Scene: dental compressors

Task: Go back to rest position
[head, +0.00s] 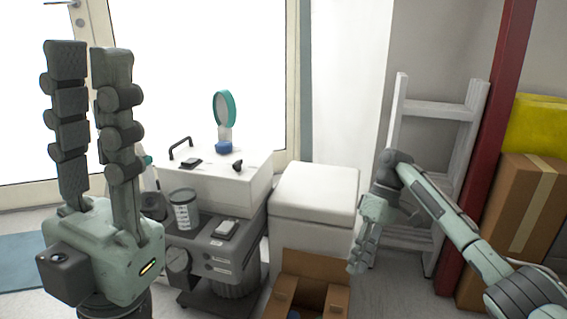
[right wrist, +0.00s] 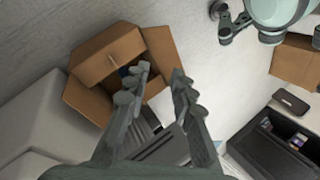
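My left gripper (head: 92,120) is raised upright at the left of the head view, close to the camera. Its two fingers run nearly parallel with a narrow gap, and nothing shows between them. My right gripper (head: 362,250) hangs pointing down at the right of the white boxes in the head view. In the right wrist view its fingers (right wrist: 162,78) are apart, with nothing between them. An open cardboard box (right wrist: 108,70) lies beyond the fingertips in that view.
A white-topped compressor unit (head: 215,185) stands at the centre, with a white box (head: 313,195) beside it. The open cardboard box (head: 337,300) is on the floor in front. A white ladder rack (head: 440,110), a red post (head: 500,110) and a taped carton (head: 530,200) stand at the right.

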